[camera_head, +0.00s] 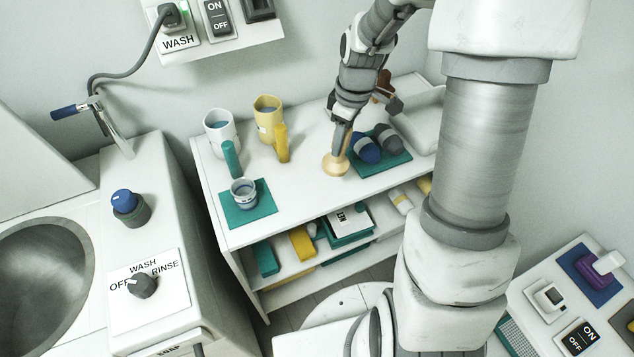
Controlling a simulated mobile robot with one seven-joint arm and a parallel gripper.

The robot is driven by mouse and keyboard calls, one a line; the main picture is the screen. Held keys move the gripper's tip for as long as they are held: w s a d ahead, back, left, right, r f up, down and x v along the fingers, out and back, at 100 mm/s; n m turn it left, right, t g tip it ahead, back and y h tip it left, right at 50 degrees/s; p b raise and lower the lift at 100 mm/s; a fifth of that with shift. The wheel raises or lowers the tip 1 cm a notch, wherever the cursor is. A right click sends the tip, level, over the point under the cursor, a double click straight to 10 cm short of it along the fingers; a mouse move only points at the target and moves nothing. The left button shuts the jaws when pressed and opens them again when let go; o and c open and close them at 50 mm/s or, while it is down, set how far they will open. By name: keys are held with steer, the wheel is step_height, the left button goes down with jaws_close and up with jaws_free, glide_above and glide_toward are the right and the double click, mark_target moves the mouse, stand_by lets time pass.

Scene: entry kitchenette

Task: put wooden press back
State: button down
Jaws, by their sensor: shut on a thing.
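The wooden press (335,165) is a tan piece with a round flat base, on or just above the white shelf top. My gripper (346,132) reaches down from above and is shut on its upper part. The press looks roughly upright, slightly tilted. I cannot tell whether its base touches the surface. The fingers partly hide its handle.
Right of the press, blue and grey rounded items (366,148) lie on a teal mat (397,161). To the left stand a white mug (219,130), a yellow mug (267,110) and a small cup (243,192) on a teal mat (262,206). The front middle top is clear.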

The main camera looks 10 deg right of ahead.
steer(key=d+n+b, duration=0.1)
steer(key=n, duration=0.2)
steer(key=shift+d+f+n+b, duration=0.15)
steer(key=shift+d+n+b, duration=0.15)
steer(key=shift+d+b, duration=0.1)
steer(key=d+n+b, duration=0.1)
steer(key=n, duration=0.1)
steer(key=s+d+r+n+b, duration=0.1)
steer(key=n, duration=0.2)
steer(key=d+n+h+b, duration=0.1)
steer(key=n, duration=0.2)
steer(key=shift+s+d+r+g+b, duration=0.2)
steer(key=shift+g+b, duration=0.15)
steer(key=shift+g, duration=0.05)
steer(key=w+a+f, duration=0.7)
steer(key=a+f, duration=0.2)
steer(key=f, duration=0.1)
steer(key=shift+w+f+b, duration=0.15)
steer(key=shift+f+b, duration=0.2)
steer(key=shift+b, duration=0.1)
steer(key=shift+c, duration=2.2)
jaws_free()
